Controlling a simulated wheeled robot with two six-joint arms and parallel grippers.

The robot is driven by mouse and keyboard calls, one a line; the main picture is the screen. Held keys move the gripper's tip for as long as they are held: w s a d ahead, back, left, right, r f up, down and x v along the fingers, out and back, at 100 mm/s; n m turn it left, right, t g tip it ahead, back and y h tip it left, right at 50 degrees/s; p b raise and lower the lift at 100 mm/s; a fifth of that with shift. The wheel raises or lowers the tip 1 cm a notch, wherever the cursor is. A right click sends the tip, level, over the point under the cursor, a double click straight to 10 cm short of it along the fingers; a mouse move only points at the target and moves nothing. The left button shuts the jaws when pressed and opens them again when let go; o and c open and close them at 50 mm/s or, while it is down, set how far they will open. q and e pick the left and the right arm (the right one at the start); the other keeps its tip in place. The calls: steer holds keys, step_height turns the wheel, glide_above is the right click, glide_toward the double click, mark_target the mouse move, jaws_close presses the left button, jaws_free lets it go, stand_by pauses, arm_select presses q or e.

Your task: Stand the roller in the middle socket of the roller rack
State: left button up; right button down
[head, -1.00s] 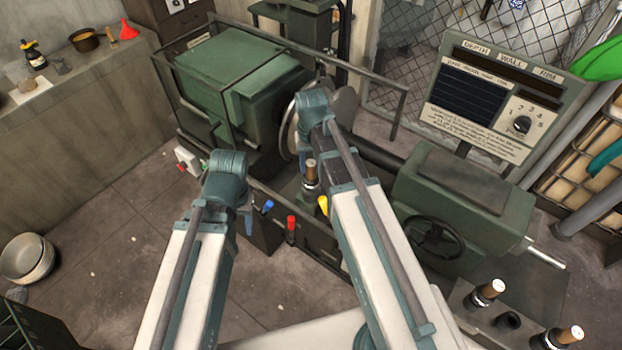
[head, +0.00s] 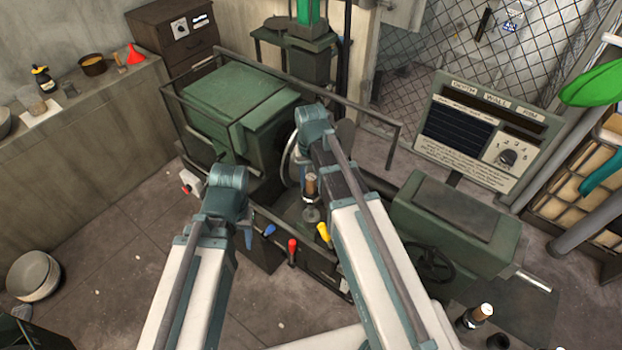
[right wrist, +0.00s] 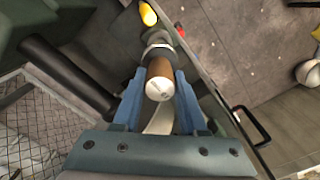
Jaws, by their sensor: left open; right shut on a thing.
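The roller (head: 311,188) has a brown wooden grip with a pale end and a dark, metallic lower part. My right gripper (right wrist: 160,95) is shut on it, with blue fingers on either side of the wooden grip in the right wrist view. In the head view it is held over the green machine's bed, near the coloured levers. The roller rack (head: 460,340) is at the bottom right of the head view, partly cut off. One roller (head: 475,318) stands in it, with a dark empty socket (head: 497,342) beside it. My left gripper (head: 248,236) is open, mostly hidden by its wrist.
The green machine (head: 240,100) with a guard rail fills the middle. Blue, red (head: 292,247) and yellow levers stand at its front. A handwheel (head: 430,263) sits between my right arm and the rack. A pale basin (head: 33,275) lies on the floor at left.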

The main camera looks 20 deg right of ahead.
arm_select(q)
steer(key=shift+r+p, duration=0.75)
steer(key=shift+r, duration=0.55)
arm_select(e)
steer(key=shift+r, duration=1.25)
arm_select(q)
steer(key=shift+r+p, duration=2.2)
arm_select(e)
steer(key=shift+r, duration=2.25)
